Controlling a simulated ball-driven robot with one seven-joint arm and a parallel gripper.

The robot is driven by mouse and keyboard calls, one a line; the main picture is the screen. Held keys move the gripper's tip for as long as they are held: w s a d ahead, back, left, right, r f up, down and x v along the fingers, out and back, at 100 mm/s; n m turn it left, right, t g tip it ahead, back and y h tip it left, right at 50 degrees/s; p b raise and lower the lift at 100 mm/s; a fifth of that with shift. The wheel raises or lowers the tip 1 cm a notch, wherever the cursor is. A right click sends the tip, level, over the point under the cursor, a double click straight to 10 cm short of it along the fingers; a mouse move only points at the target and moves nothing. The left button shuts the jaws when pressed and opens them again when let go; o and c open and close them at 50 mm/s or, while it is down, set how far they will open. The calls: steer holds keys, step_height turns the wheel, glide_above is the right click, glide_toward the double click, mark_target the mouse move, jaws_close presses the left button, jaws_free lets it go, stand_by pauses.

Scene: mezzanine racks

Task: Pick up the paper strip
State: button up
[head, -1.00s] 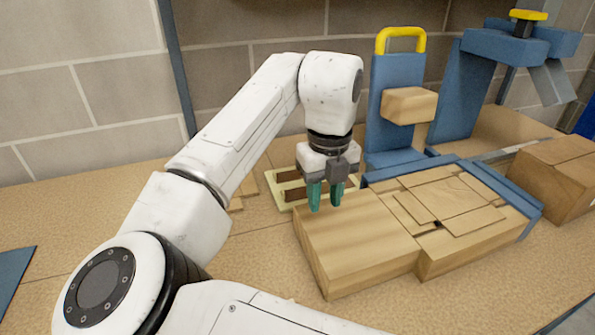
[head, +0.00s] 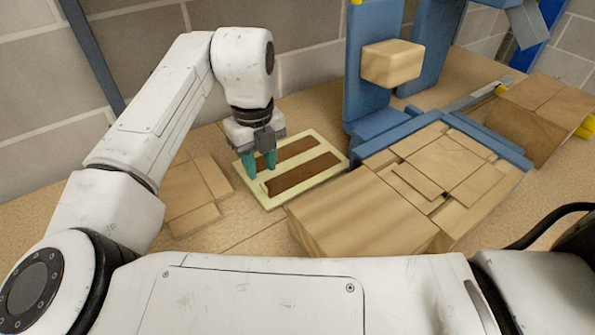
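A cream tray (head: 336,152) lies on the bench in the head view and bears two long brown strips, a back one (head: 300,148) and a front one (head: 303,174). I cannot tell for sure whether either is the paper strip or only a recess; no other clear paper strip shows. My gripper (head: 261,164) points down over the left end of the tray. Its two teal fingers are apart, with nothing visible between them. The fingers hide part of the tray's left end, and I cannot tell whether they touch it.
Flat wooden pieces (head: 195,190) lie left of the tray. A large wooden block (head: 355,212) stands close to its right. Behind are a blue stand (head: 366,95) with a wooden block (head: 392,63) and a brown box (head: 540,112). A grey block wall (head: 310,60) bounds the back.

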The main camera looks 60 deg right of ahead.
mark_target(266, 192)
steer(key=shift+s+d+f, duration=0.1)
steer(key=shift+f, duration=1.35)
steer(key=shift+s+d+f, duration=0.1)
steer(key=shift+f, duration=1.3)
steer(key=shift+c, duration=0.5)
jaws_close()
